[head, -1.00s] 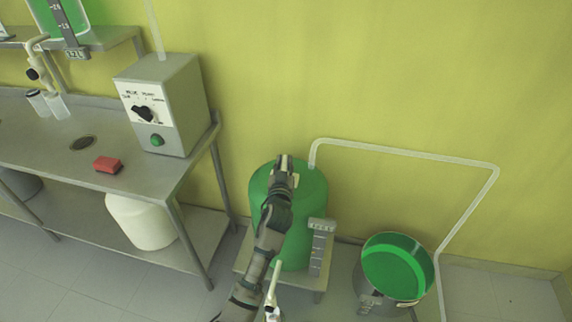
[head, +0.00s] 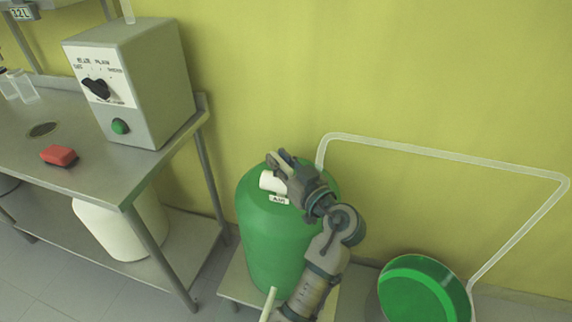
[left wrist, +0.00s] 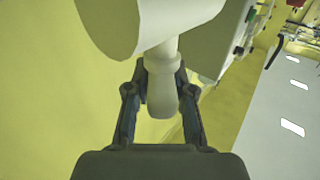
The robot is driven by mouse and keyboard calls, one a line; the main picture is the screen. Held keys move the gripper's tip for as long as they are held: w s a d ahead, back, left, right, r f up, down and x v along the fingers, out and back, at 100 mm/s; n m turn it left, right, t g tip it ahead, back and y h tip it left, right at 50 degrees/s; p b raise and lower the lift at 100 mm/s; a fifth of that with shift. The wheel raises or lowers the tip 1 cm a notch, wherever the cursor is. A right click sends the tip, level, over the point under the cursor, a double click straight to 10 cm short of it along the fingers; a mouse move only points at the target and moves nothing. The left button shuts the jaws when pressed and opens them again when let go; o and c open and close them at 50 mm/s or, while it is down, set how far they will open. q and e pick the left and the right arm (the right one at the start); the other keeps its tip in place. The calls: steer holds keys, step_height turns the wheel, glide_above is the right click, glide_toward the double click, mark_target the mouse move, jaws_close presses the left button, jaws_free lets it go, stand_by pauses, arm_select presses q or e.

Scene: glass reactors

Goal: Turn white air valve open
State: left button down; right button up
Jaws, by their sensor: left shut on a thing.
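The white air valve (head: 270,182) sits on top of a green tank (head: 265,235), above a small label reading "AIR". My left gripper (head: 282,160) is at the valve on the tank's top. In the left wrist view the valve's wide white body (left wrist: 165,20) narrows to a rounded handle (left wrist: 162,95). My left gripper's fingers (left wrist: 162,90) stand on both sides of this handle and are shut on it. In the head view the gripper and my arm hide part of the valve and the tank's right side. My right gripper is not in view.
A grey control box (head: 145,85) with a black knob and green button stands on the metal bench (head: 100,175) at left, beside a red sponge (head: 59,155). A pale pipe (head: 440,152) runs along the wall. A green-topped vessel (head: 415,295) stands at lower right.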

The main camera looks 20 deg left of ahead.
arm_select(q)
steer(key=shift+d+n+g+y+b, duration=0.1)
steer(key=shift+n+g+y+b, duration=0.35)
steer(key=shift+n+g+y, duration=0.6)
steer(key=shift+g, duration=0.25)
steer(key=c, duration=1)
jaws_free()
steer(key=shift+w, duration=0.1)
steer(key=shift+d, duration=0.1)
steer(key=v, duration=1.2)
steer(key=shift+r, duration=0.1)
